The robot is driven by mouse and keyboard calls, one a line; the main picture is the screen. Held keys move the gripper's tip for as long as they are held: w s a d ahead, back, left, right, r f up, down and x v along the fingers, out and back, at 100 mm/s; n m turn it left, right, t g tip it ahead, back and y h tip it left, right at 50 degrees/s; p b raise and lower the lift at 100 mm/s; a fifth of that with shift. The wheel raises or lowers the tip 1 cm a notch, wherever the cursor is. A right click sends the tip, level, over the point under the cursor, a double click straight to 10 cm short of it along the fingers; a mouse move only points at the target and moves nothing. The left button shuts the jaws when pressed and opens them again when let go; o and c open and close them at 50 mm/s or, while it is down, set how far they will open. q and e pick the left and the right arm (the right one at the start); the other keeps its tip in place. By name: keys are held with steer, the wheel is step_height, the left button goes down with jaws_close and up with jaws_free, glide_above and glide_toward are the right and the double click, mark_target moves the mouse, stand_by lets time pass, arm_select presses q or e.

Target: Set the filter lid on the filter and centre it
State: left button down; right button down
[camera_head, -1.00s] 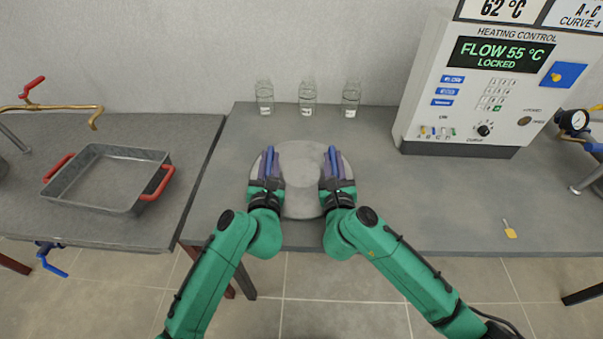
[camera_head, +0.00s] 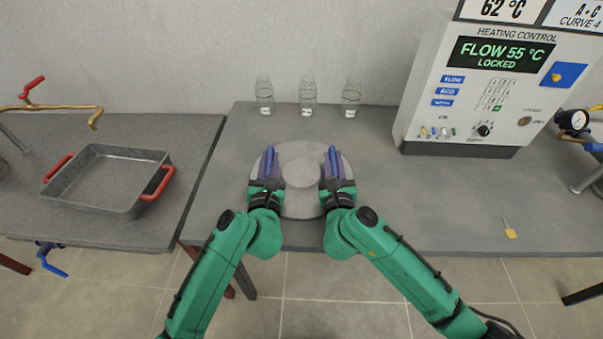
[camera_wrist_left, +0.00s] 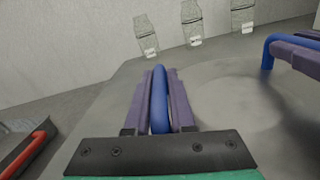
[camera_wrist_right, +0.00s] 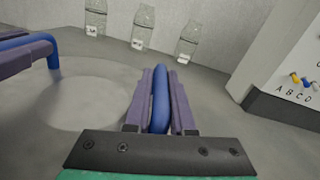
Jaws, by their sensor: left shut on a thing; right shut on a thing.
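The round grey filter lid (camera_head: 301,155) is in the middle of the head view, with a blue handle on each side. My left gripper (camera_head: 268,165) is shut on the left blue handle (camera_wrist_left: 159,98). My right gripper (camera_head: 334,165) is shut on the right blue handle (camera_wrist_right: 160,98). The lid looks level and hides what is under it, so I cannot tell whether it touches the filter or how well it is centred. Its grey top also shows in the left wrist view (camera_wrist_left: 230,100) and the right wrist view (camera_wrist_right: 90,95).
Three clear bottles (camera_head: 307,95) stand behind the lid. The heating control box (camera_head: 480,90) is at the back right. A metal tray with red handles (camera_head: 105,180) lies on the left table. A small yellow-tagged item (camera_head: 510,232) lies right; the table between is clear.

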arm_select(q)
steer(key=shift+a, duration=0.2)
arm_select(e)
steer(key=shift+d, duration=0.2)
